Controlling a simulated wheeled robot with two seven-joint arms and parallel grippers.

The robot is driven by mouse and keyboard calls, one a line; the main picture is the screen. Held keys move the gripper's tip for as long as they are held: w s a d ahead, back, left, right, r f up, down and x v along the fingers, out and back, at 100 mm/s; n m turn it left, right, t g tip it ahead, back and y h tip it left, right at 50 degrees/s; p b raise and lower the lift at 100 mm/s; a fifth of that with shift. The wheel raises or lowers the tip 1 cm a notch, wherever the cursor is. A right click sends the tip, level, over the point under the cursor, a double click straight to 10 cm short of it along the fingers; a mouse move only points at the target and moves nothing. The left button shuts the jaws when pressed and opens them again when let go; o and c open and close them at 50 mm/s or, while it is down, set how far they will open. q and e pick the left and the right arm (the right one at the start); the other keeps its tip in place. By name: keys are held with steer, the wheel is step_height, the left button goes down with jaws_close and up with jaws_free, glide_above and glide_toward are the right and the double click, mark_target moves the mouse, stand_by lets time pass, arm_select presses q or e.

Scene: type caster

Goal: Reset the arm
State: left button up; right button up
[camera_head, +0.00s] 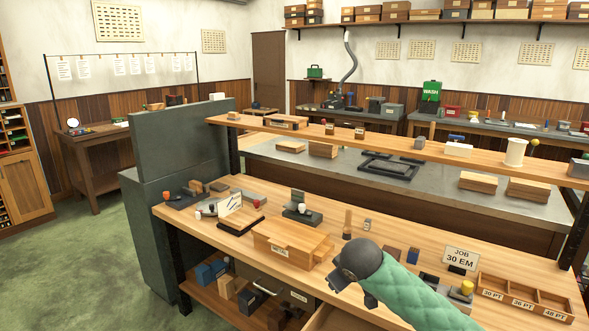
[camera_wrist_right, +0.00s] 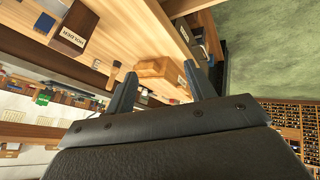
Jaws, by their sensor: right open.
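My right arm, in a green quilted sleeve, comes in from the lower right of the head view. Its dark wrist and gripper (camera_head: 341,277) are above the front of the wooden workbench (camera_head: 375,238). In the right wrist view my right gripper (camera_wrist_right: 163,82) has its two fingers spread apart with nothing between them. A wooden case (camera_head: 290,243) lies on the bench to the left of the gripper and also shows beyond the fingers in the wrist view (camera_wrist_right: 160,76). My left arm is not in view.
A "JOB 30 EM" sign (camera_head: 460,256) and a compartment tray (camera_head: 523,299) stand at the bench's right. A raised wooden shelf (camera_head: 390,146) runs along the back. Small blocks stand near the wrist. Open green floor (camera_head: 70,245) lies at left.

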steer(key=s+f+m+g, duration=0.1)
steer(key=s+f, duration=0.8)
steer(key=s, duration=0.5)
steer(key=s+f+m+g, duration=0.2)
steer(key=s+f, duration=0.7)
steer(key=s, duration=0.5)
steer(key=s+d+f+m+g+y, duration=0.1)
steer(key=s+f+m+g, duration=0.1)
steer(key=s+f, duration=0.7)
steer(key=s, duration=0.6)
steer(key=shift+p, duration=0.4)
steer(key=shift+s, duration=0.1)
steer(key=shift+c, duration=0.2)
